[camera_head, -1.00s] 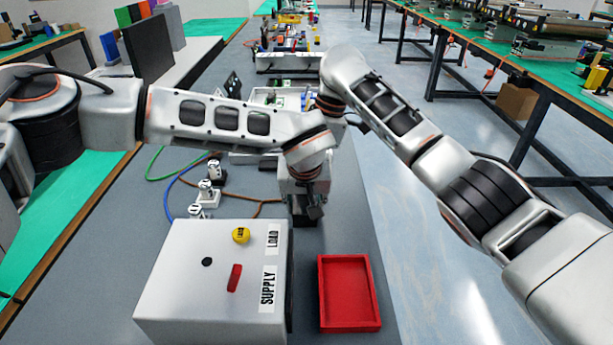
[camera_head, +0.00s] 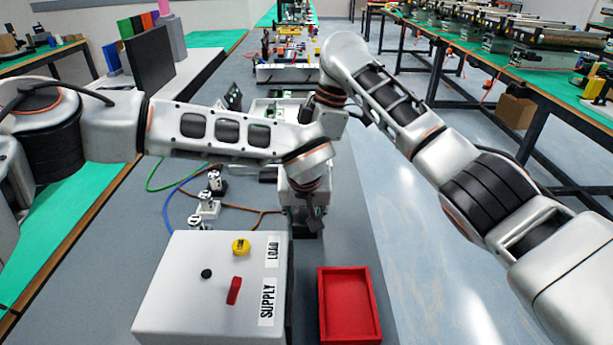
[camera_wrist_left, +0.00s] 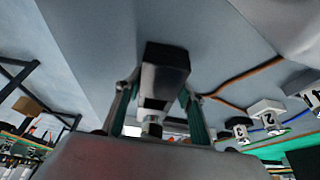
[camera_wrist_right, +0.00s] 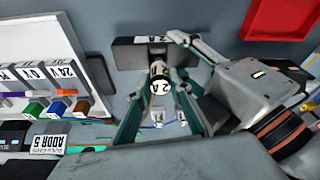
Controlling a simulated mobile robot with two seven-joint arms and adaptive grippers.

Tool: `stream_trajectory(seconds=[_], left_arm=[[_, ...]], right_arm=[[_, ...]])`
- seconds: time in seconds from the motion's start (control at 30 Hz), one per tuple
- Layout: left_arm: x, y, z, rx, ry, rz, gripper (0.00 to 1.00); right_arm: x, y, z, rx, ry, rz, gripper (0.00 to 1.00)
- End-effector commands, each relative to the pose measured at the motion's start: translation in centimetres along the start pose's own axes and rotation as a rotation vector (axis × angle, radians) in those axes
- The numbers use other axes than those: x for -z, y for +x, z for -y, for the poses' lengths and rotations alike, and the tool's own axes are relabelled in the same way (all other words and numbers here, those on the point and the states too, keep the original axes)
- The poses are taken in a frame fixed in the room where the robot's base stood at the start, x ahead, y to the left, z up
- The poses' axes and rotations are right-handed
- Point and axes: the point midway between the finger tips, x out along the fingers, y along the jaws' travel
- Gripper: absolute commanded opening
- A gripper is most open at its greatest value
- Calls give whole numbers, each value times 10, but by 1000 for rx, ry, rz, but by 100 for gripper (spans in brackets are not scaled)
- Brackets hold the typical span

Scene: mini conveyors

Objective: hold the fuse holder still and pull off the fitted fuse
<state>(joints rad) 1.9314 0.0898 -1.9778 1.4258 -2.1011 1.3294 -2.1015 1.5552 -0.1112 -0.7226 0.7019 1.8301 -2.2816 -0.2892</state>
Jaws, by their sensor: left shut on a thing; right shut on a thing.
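The fuse holder is a black block with a 2A label, at the top middle of the right wrist view (camera_wrist_right: 140,54). It also shows in the left wrist view (camera_wrist_left: 166,58), between the fingers of my left gripper (camera_wrist_left: 157,98). In the head view my left gripper (camera_head: 307,215) is low over the bench, shut on the holder. My right gripper (camera_wrist_right: 163,98) is shut on the fuse (camera_wrist_right: 160,86), a small pale round piece marked 2A, right at the holder. I cannot tell whether fuse and holder still touch. In the head view my left arm hides my right gripper.
A white box (camera_head: 195,290) marked SUPPLY and LOAD stands at the front, with a red tray (camera_head: 376,320) to its right. Small white numbered blocks (camera_head: 208,207) and coloured cables lie to the left of my left gripper. Bare bench lies right of the gripper.

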Motion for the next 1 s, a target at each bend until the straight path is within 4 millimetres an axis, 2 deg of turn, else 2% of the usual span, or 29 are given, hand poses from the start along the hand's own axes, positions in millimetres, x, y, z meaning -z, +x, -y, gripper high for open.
stream_trajectory(seconds=[0.43, 0.47, 0.5, 0.53, 0.87, 1.0], left_arm=[[-2, 4, 2, 5, -1, 5, 9], [-2, 4, 2, 5, -1, 5, 44], [-2, 4, 2, 5, -1, 5, 54], [-2, 4, 2, 4, -1, 5, 58], [-1, 1, 1, 1, 0, 1, 58], [0, -9, 0, 0, 0, 0, 58]], right_arm=[[1, -5, 0, 1, 0, 0, 0], [1, -5, 0, 1, 0, 0, 0], [1, -5, 0, 1, 0, 0, 0], [1, -5, 0, 1, 0, 0, 0], [2, -6, 0, 0, 0, 0, 0], [2, -6, 0, 0, 0, 0, 0]])
